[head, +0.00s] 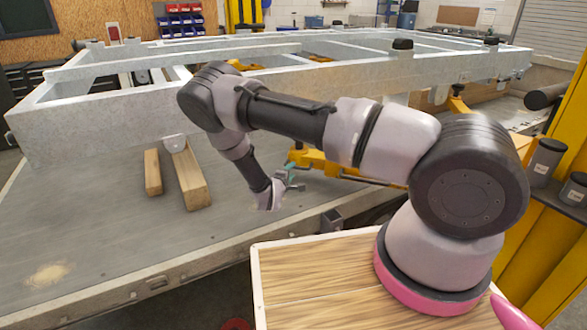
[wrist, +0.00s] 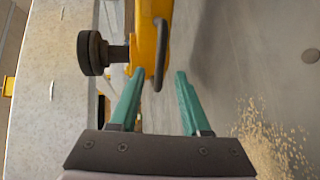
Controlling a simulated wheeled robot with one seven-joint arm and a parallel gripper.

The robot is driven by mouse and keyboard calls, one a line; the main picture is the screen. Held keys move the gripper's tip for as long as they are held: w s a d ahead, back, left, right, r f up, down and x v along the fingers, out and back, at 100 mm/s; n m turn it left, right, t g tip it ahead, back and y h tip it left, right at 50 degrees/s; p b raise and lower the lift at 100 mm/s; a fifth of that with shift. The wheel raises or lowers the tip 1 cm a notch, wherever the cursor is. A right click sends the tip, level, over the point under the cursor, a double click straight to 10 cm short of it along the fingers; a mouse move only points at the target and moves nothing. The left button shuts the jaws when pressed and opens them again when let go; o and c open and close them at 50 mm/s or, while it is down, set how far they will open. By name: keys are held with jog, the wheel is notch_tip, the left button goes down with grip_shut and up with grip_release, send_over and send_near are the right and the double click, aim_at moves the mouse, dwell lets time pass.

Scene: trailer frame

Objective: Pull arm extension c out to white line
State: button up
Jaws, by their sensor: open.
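My gripper (head: 290,174) is low under the trailer frame in the head view, beside a yellow arm (head: 325,164) that may be arm extension c. In the wrist view my gripper (wrist: 160,72) has its two teal fingers apart. A yellow part (wrist: 147,32) with a dark curved handle (wrist: 162,45) lies just ahead of the fingertips. The handle is roughly in line with the gap, and I cannot tell whether it is between the fingers. A black knob (wrist: 93,53) sticks out to the left of the yellow part. I cannot make out a white line.
The grey trailer frame (head: 90,122) spans above the platform (head: 95,225). Two wooden blocks stand left of my gripper: a short one (head: 152,172) and a longer one (head: 190,178). The platform's left part is clear apart from a sandy patch (head: 47,273).

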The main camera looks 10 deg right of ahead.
aim_at(295, 167)
jog(key=shift+x, duration=2.65)
jog(key=shift+d, duration=0.1)
grip_shut()
